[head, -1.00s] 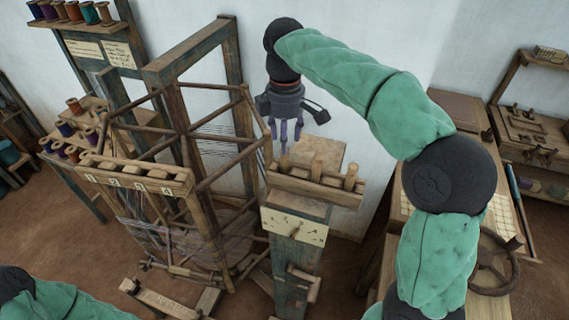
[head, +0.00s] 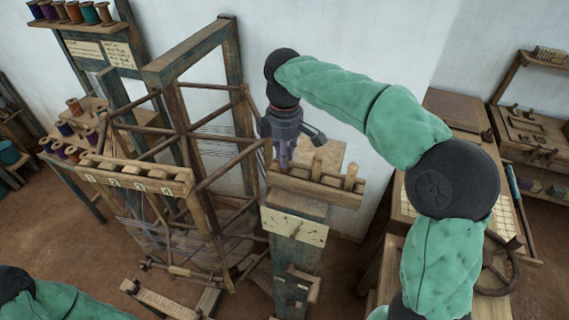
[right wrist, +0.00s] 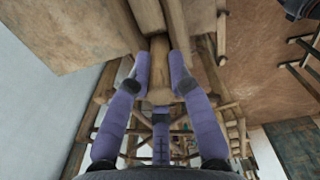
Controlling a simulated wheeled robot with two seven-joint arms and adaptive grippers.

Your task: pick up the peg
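A wooden peg (right wrist: 159,72) stands at the left end of a wooden rack (head: 318,190) on a post. In the head view my right gripper (head: 284,162) is lowered over this peg and mostly hides it. In the right wrist view the purple fingers of my right gripper (right wrist: 160,68) are on both sides of the peg, spread and close to it; whether they touch it is hard to tell. Other upright pegs (head: 317,168) stand to the right in the same rack. My left gripper is out of view; only part of its arm shows at the bottom left.
A wooden warping frame (head: 182,120) with a numbered spool bar (head: 135,182) stands just left of the rack. A card (head: 294,229) is on the post's front. A table with a gridded sheet (head: 405,207) is at the right. The wall is behind.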

